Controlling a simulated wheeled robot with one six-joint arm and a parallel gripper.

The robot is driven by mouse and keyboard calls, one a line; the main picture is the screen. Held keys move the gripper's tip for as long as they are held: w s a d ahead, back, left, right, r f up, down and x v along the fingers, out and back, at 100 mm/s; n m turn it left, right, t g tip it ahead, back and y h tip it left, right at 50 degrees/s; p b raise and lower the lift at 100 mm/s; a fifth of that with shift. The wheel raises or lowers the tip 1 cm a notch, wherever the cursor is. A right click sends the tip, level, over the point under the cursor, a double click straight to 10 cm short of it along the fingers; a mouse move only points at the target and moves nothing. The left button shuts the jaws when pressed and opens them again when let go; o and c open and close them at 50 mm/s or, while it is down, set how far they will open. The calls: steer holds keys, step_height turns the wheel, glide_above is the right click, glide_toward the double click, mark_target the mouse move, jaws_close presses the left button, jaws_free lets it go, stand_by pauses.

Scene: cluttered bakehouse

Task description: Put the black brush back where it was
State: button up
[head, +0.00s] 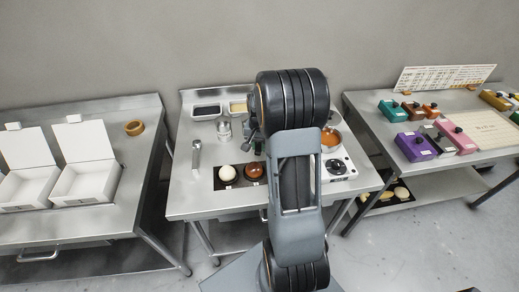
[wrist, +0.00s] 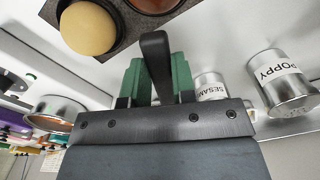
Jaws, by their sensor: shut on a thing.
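In the wrist view my gripper (wrist: 159,70) has its green fingers shut on a black handle, the black brush (wrist: 154,46). The handle stands up between the fingers. The brush's other end is hidden behind the gripper body. In the head view my arm covers most of the gripper and the brush, above the middle steel table (head: 190,203). I cannot tell which spot the brush came from.
Cans marked POPPY (wrist: 282,82) and SESAM (wrist: 210,86) stand close to the gripper. A copper pan (head: 331,139) stands right of my arm. A metal tool (head: 196,157) is at the table's left.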

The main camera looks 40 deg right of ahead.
steer(key=shift+w+d+f, duration=0.1)
steer(key=shift+w+f, duration=0.1)
steer(key=shift+f, duration=1.65)
steer(key=shift+f, duration=0.45)
steer(key=o, duration=0.8)
steer(key=shift+r, duration=0.1)
